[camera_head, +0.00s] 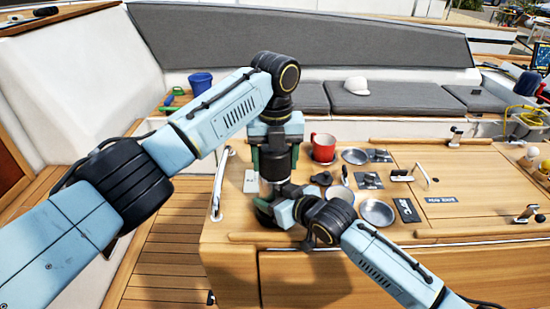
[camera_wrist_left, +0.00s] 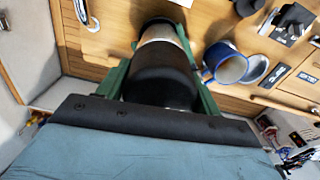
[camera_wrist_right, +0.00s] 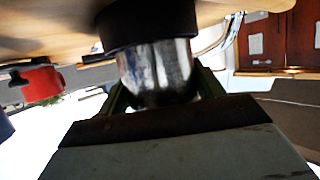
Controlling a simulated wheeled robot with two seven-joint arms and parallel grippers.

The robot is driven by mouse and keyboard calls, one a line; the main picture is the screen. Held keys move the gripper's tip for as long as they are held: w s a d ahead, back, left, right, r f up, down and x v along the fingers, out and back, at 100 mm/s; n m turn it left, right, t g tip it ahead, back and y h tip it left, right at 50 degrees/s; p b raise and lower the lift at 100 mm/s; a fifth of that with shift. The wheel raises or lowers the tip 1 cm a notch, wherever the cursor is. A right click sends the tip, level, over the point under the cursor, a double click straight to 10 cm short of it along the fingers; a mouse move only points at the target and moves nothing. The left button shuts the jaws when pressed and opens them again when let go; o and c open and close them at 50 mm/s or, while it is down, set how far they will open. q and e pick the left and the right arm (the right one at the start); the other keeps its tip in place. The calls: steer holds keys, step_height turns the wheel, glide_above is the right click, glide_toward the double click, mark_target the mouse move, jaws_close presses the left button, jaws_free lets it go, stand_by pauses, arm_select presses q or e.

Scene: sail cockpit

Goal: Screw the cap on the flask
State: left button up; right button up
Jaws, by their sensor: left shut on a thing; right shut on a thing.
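The silver flask (camera_head: 265,188) with a black base stands near the left end of the wooden table. My right gripper (camera_head: 277,203) is shut around its body; in the right wrist view the shiny flask body (camera_wrist_right: 160,68) sits between the green fingers. The dark cap (camera_head: 275,156) is at the flask's top, and my left gripper (camera_head: 275,162) is shut on it from above. In the left wrist view the black cap (camera_wrist_left: 160,75) is between the green fingers, in line with the flask (camera_wrist_left: 160,33). The joint between cap and flask is too hidden to tell how they meet.
A red mug (camera_head: 322,148) stands just right of the flask, with a pale-lined cup (camera_head: 341,195) and metal dishes (camera_head: 377,212) nearby. Metal fittings stand farther right. A handrail (camera_head: 218,185) runs along the table's left edge. A blue bucket (camera_head: 201,83) is behind on the left.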

arm_select(q)
steer(key=m, duration=0.6)
steer(key=shift+m, duration=0.4)
steer(key=o, duration=1.1)
steer(key=shift+r, duration=2.25)
steer(key=shift+c, duration=0.6)
